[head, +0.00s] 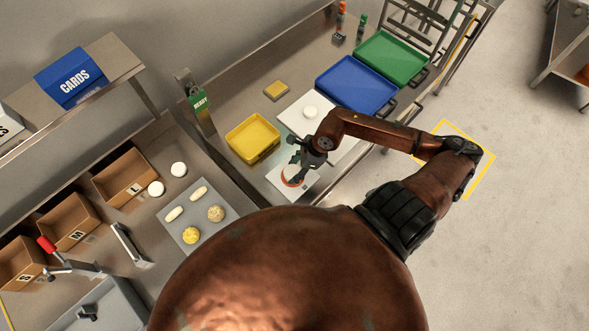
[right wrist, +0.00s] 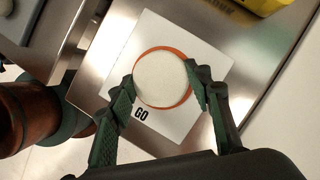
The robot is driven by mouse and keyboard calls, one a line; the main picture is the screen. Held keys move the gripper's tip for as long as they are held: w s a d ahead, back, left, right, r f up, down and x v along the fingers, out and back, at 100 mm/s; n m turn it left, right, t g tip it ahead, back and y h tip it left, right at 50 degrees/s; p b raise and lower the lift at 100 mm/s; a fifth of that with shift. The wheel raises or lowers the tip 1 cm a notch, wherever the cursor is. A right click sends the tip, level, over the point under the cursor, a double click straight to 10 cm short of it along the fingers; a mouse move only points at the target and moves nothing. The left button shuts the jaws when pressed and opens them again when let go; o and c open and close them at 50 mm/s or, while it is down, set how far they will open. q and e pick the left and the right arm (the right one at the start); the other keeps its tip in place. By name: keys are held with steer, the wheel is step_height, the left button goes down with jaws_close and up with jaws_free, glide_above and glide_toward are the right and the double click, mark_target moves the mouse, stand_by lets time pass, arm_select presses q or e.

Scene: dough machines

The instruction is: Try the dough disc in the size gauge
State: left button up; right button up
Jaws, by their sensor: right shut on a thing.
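The size gauge (right wrist: 193,122) is a pale square plate marked GO with an orange ring, seen in the right wrist view; it also shows in the head view (head: 308,191). The pale dough disc (right wrist: 162,80) lies over the ring, with orange showing around its edge. I cannot tell whether it sits down in the ring or just above it. My right gripper (right wrist: 159,77) is shut on the disc from two opposite sides. In the head view the right gripper (head: 294,170) points down over the gauge and partly hides the disc. My left gripper is not in view.
A yellow tray (head: 253,138) stands left of the gauge. A white board (head: 296,117) with a round white piece (head: 310,112) lies behind it, then blue (head: 356,86) and green (head: 391,58) trays. A grey mat (head: 205,238) with several dough pieces lies left.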

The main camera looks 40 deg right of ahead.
steer(key=shift+f+b, duration=0.5)
steer(key=shift+f, duration=0.15)
stand_by(0.6)
steer(key=o, duration=1.2)
steer(key=shift+r, duration=0.1)
steer(key=v, duration=1.2)
